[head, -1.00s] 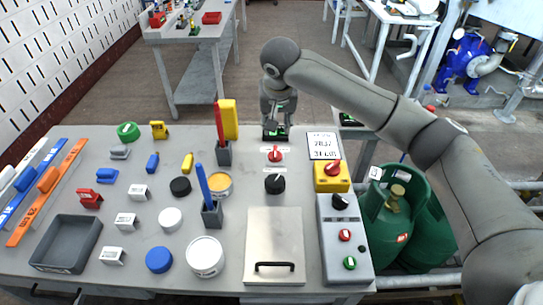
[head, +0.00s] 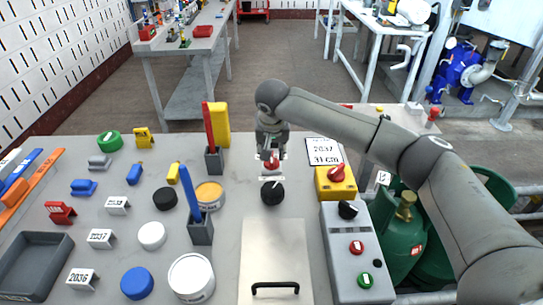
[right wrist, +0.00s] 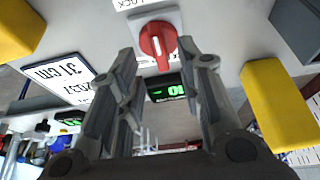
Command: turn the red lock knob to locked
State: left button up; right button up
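The red lock knob (head: 271,165) stands on the table between a black knob (head: 272,192) and my right gripper (head: 270,152). In the right wrist view the red knob (right wrist: 158,43) sits on a pale square plate, with a white mark on its handle running roughly up and down the picture. A label (right wrist: 132,3) partly reading "LOCK" lies beside it. My right gripper (right wrist: 163,70) is open, with its two fingers apart on either side of the knob's near end. I cannot tell whether they touch it. My left gripper is not in view.
A green-digit display (right wrist: 168,90) shows between the fingers. A yellow box with a red knob (head: 336,183) and a number card (head: 325,151) stand to the right. Holders with a yellow-and-red pair (head: 214,160) and a blue piece (head: 200,233) stand left. A handled metal plate (head: 272,245) lies nearer.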

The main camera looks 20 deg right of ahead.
aim_at(272, 158)
jog(key=shift+x, duration=2.1)
jog(key=shift+c, duration=0.4)
grip_shut()
